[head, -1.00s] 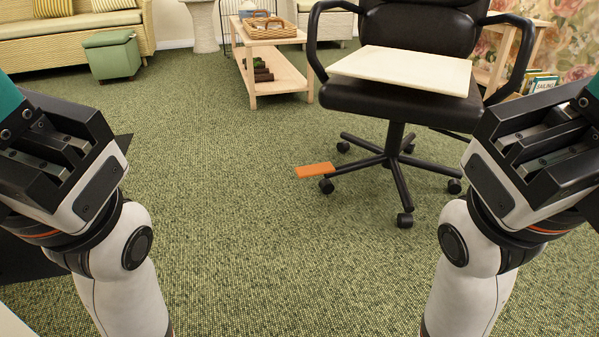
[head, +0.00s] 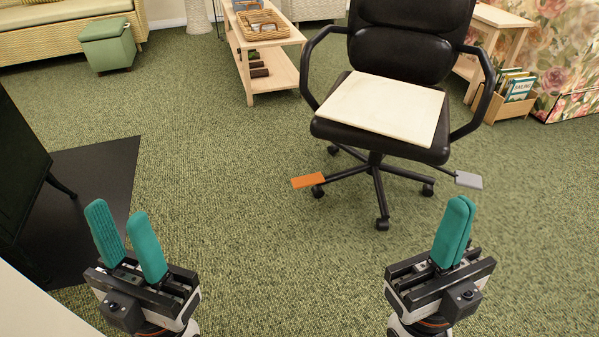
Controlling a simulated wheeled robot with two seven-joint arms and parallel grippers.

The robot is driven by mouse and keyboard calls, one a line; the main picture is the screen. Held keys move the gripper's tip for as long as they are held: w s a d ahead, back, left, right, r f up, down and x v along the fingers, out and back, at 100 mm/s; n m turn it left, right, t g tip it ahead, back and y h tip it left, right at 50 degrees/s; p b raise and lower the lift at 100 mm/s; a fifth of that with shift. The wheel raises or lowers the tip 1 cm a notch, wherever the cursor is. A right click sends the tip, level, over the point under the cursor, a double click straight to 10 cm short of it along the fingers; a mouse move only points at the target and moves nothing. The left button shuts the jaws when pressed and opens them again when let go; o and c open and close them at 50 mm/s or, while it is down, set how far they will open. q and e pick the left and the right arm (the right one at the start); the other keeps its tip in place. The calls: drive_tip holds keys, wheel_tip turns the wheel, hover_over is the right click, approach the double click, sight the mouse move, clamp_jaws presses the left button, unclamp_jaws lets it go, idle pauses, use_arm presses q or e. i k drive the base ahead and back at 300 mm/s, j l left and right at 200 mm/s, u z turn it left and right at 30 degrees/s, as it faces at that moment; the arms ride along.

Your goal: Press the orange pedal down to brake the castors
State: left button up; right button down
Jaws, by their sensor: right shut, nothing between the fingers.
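The orange pedal (head: 307,181) sticks out to the left from the base of a black office chair (head: 385,128), close to the floor beside a castor (head: 318,191). A grey pedal (head: 468,180) sticks out on the right side of the base. My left gripper (head: 123,228) is open and empty, its teal fingers apart, well to the left of and nearer than the orange pedal. My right gripper (head: 455,220) is shut and empty, in front of the chair and nearer than the grey pedal. Neither gripper touches the chair.
A cream board (head: 383,104) lies on the chair seat. A wooden shelf table (head: 262,55) with baskets stands behind left. A green stool (head: 108,45) is at the far left. A dark cabinet (head: 22,165) on a black mat (head: 95,185) is at left. The carpet between is clear.

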sight(301, 182)
drive_tip(key=i+j, duration=0.3)
drive_tip(key=i, duration=0.25)
drive_tip(key=i+j+z, duration=0.1)
drive_tip(key=i+j, duration=0.2)
drive_tip(key=i, duration=0.25)
drive_tip(key=i+j, duration=0.4)
drive_tip(key=i, duration=0.15)
drive_tip(key=l+z, duration=0.05)
